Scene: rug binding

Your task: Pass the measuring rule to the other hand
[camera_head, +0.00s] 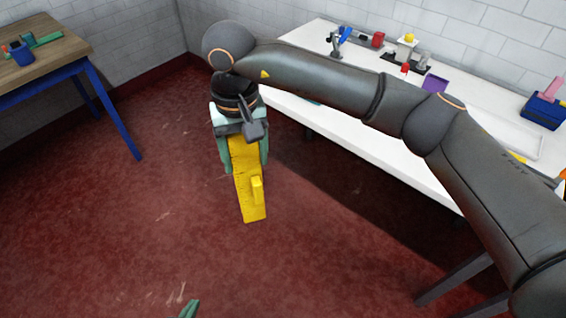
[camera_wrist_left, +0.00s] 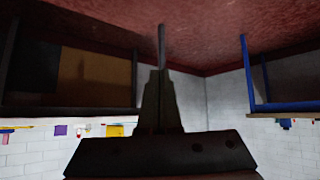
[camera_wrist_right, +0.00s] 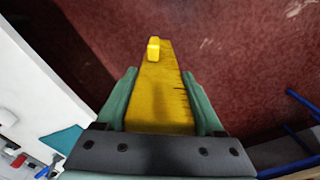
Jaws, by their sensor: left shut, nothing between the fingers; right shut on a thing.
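The measuring rule (camera_head: 247,204) is a long flat yellow strip with dark graduation marks and a small raised yellow block near its far end. My right gripper (camera_head: 244,168) is shut on it, with a green finger along each side. The rule hangs out past the fingertips over the red floor. In the right wrist view the rule (camera_wrist_right: 165,85) extends from between the fingers of my right gripper (camera_wrist_right: 158,73). My left gripper (camera_head: 190,308) shows only as a green tip at the bottom edge of the head view. In the left wrist view my left gripper (camera_wrist_left: 161,30) is shut and empty, apart from the rule.
A white table (camera_head: 350,125) along the back wall holds several small items, including a purple block (camera_head: 435,83) and a blue box (camera_head: 541,111). A wooden table (camera_head: 55,55) with blue legs stands at the left. The red floor (camera_head: 110,230) is clear between them.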

